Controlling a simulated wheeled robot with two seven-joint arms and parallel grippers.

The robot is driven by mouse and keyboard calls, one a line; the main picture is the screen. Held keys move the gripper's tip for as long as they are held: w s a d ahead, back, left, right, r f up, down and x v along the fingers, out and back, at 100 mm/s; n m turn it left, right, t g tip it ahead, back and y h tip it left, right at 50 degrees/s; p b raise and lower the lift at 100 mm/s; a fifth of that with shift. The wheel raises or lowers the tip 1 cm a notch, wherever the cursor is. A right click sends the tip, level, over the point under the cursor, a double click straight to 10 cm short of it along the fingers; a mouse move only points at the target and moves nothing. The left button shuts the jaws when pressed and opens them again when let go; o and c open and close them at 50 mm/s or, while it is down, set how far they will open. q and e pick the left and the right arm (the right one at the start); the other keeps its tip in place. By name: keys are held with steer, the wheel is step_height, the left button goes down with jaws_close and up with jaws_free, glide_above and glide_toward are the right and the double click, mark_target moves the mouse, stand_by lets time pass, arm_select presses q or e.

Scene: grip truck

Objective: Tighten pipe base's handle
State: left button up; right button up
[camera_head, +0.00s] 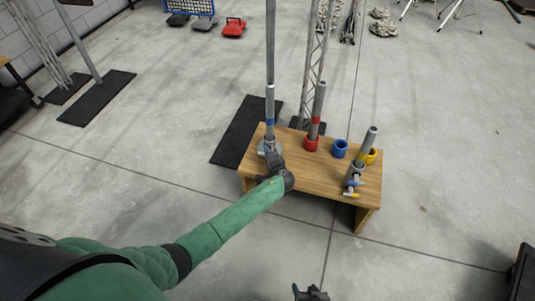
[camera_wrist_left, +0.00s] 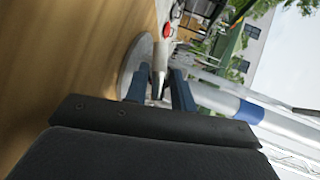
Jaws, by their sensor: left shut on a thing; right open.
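A tall grey pipe with a blue band (camera_head: 270,105) stands upright in a round metal pipe base (camera_head: 263,149) at the left end of a small wooden table. My left gripper (camera_head: 270,155) reaches in from the left and covers part of that base. In the left wrist view, my left gripper (camera_wrist_left: 157,90) is shut on a small grey handle (camera_wrist_left: 159,62) beside the base's round flange (camera_wrist_left: 134,66). The blue-banded pipe (camera_wrist_left: 240,108) runs off to the right there. How tight the handle is cannot be seen. My right gripper (camera_head: 311,293) is open and empty at the bottom edge.
The wooden table (camera_head: 310,177) also holds a red-banded pipe (camera_head: 317,107), a yellow-banded pipe (camera_head: 366,147) with its own base and levers, and a blue ring (camera_head: 340,148). A black mat (camera_head: 240,130) lies behind left.

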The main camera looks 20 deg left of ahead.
arm_select(q)
steer(key=shift+w+r, duration=0.2)
steer(key=shift+r, duration=0.05)
steer(key=o, duration=0.9)
steer(key=shift+f, duration=0.1)
steer(key=shift+s, duration=0.15)
steer(key=shift+s+d, duration=0.15)
steer(key=shift+d, duration=0.05)
steer(key=v, duration=0.7)
steer(key=shift+s, duration=0.15)
